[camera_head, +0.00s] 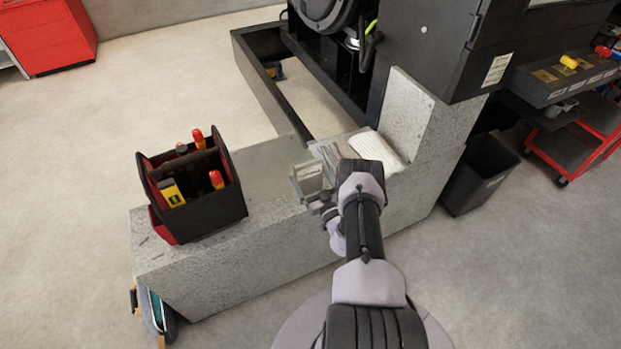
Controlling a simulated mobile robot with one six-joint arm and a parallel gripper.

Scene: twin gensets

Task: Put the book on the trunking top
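My gripper (321,207) is over the front part of a grey speckled ledge (240,275), seen from behind my arm. Its fingers are small and partly hidden, so I cannot tell whether they are open or shut. A small pale grey-green boxy item (308,178) is just beyond the fingers; I cannot tell whether they touch it. A white ridged item (377,150) lies on the ledge beside a taller speckled block. I cannot tell for sure which item is the book. No part is clearly recognisable as the trunking; the speckled ledge has a flat top.
A black-and-red tool caddy (195,190) stands on the ledge's left part. A clear packet (326,152) lies behind the boxy item. Dark machinery (440,45) rises behind. A black bin (478,175) and red cart (575,145) stand right. A teal item (157,310) is below the ledge's left end.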

